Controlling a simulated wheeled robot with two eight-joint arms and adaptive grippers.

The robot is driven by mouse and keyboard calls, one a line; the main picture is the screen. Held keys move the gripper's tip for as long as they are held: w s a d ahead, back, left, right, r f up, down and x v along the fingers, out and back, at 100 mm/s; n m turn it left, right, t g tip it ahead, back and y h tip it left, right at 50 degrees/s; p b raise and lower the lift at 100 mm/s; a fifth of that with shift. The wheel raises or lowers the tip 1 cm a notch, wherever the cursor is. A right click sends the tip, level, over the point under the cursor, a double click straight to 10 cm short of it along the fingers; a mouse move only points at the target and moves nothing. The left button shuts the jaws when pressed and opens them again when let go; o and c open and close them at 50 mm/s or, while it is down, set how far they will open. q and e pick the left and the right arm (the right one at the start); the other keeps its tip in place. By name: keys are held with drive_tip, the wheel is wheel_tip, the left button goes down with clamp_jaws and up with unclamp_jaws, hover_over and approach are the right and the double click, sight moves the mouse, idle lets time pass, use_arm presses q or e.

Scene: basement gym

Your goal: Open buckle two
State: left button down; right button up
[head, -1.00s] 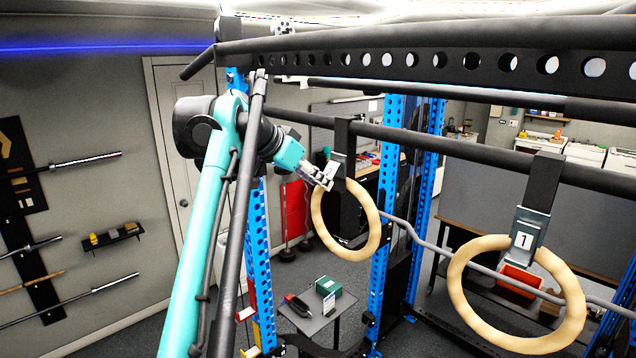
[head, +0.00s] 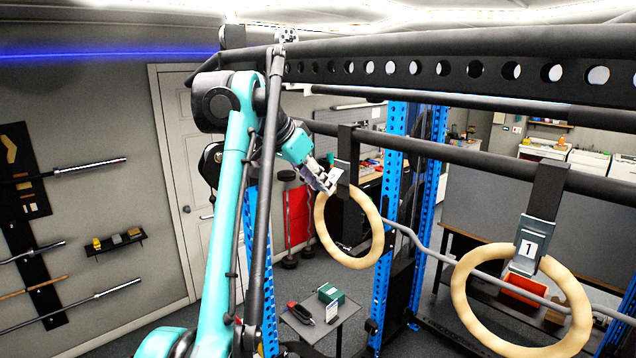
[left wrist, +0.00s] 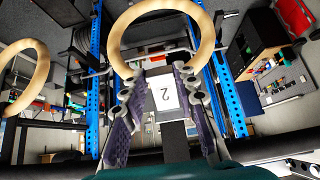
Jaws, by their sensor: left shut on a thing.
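Buckle two (head: 341,172) is a grey metal buckle on a black strap (head: 347,142) hung from the rack's bar. A pale wooden ring (head: 377,238) hangs below it. In the left wrist view the buckle's white label (left wrist: 164,95) reads 2, upside down, with the wooden ring (left wrist: 114,45) beyond it. My left gripper (head: 326,183) is at the buckle, and in the left wrist view its two fingers (left wrist: 162,108) stand on either side of it, shut on it. The fingers partly hide the buckle in the head view. My right gripper is not in view.
Buckle one (head: 532,246) hangs to the right with its own ring (head: 468,310). Black bars (head: 420,147) and blue uprights (head: 392,160) of the rack surround the arm. A small table (head: 318,325) with a green box (head: 331,293) stands below.

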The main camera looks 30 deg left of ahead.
use_arm(q)
drive_tip(key=c, duration=1.2)
unclamp_jaws()
drive_tip(key=shift+o, duration=0.2)
drive_tip(key=s+a, duration=0.4)
drive_tip(key=s, duration=0.8)
drive_tip(key=shift+r, duration=0.35)
drive_tip(key=shift+a, duration=0.1)
